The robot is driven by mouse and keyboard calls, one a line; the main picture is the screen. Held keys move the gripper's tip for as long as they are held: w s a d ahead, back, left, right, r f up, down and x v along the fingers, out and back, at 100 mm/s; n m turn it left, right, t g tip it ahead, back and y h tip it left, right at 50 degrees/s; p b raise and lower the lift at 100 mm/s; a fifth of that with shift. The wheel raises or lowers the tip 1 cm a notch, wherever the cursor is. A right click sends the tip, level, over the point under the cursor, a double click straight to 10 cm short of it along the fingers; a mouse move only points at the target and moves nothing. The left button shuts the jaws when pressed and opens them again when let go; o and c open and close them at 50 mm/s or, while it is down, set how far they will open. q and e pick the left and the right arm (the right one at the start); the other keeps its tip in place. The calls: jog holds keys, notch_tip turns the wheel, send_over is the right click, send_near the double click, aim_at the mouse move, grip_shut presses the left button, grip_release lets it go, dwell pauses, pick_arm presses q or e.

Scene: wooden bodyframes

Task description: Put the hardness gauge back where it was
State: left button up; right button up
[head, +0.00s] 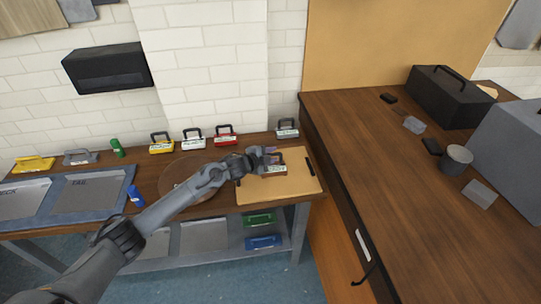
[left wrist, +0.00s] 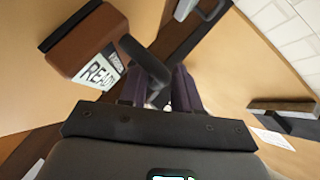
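A brown block with a black handle and a white printed label (left wrist: 90,48) shows large in the left wrist view; it looks like the hardness gauge, though its label cannot be read fully. In the head view it is small and partly hidden, over the tan board (head: 250,192). My left gripper (head: 265,156) reaches over the board, and its dark fingers (left wrist: 160,92) appear shut around the block's handle. I cannot tell whether the block touches the board. My right gripper is in neither view.
Yellow (head: 161,146), white (head: 194,142), red (head: 225,139) and grey (head: 287,131) handled blocks line the bench's back. A round brown disc (head: 175,180) and blue-framed trays (head: 92,192) lie left. The taller wooden counter (head: 385,170) borders the bench on the right.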

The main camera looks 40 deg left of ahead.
pick_arm(q)
jog(key=shift+o, duration=0.8)
